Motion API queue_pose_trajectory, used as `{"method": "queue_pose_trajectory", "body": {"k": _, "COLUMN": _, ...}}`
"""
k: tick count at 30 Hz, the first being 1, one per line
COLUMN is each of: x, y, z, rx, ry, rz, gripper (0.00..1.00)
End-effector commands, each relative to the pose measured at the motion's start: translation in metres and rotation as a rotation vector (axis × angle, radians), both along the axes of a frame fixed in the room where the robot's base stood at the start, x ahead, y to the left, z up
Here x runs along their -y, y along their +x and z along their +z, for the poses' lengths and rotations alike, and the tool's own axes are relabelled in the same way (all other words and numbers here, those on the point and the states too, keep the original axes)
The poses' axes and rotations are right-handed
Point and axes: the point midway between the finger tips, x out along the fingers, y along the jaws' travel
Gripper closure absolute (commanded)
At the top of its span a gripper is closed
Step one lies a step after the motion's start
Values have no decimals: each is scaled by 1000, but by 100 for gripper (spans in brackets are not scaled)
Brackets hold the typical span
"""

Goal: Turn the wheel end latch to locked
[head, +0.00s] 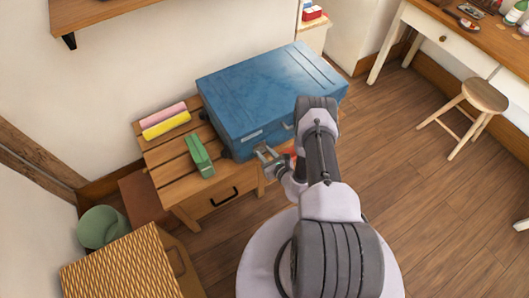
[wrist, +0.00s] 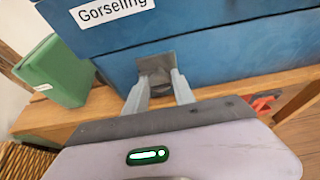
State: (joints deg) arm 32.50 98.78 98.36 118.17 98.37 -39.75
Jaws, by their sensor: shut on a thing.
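A blue hard case (head: 262,92) lies on a slatted wooden bench (head: 160,157). In the wrist view its front side (wrist: 215,45) carries a white label (wrist: 112,10) reading "Gorseling". A grey latch (wrist: 155,62) sits on that side below the label. The latch's exact turn angle is hard to tell.
A green box-like object (head: 200,156) stands left of the case, with pink (head: 163,114) and yellow (head: 166,125) rolls behind it. A red object (wrist: 264,103) shows right of my gripper. A stool (head: 484,96) and desk stand right; the floor between is clear.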

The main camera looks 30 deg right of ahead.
Motion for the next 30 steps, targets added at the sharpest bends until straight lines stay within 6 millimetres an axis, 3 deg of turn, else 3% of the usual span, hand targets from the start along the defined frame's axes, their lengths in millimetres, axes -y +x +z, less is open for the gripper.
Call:
{"method": "queue_pose_trajectory", "body": {"k": 1, "x": 0, "y": 0, "z": 0, "rx": 0, "ry": 0, "rz": 1, "gripper": 82}}
{"method": "queue_pose_trajectory", "body": {"k": 4, "x": 0, "y": 0, "z": 0, "rx": 0, "ry": 0, "rz": 1, "gripper": 100}}
{"method": "queue_pose_trajectory", "body": {"k": 17, "x": 1, "y": 1, "z": -1, "rx": -1, "ry": 84, "rz": 2, "gripper": 100}}
{"method": "queue_pose_trajectory", "body": {"k": 30, "x": 5, "y": 1, "z": -5, "rx": -13, "ry": 465, "rz": 1, "gripper": 100}}
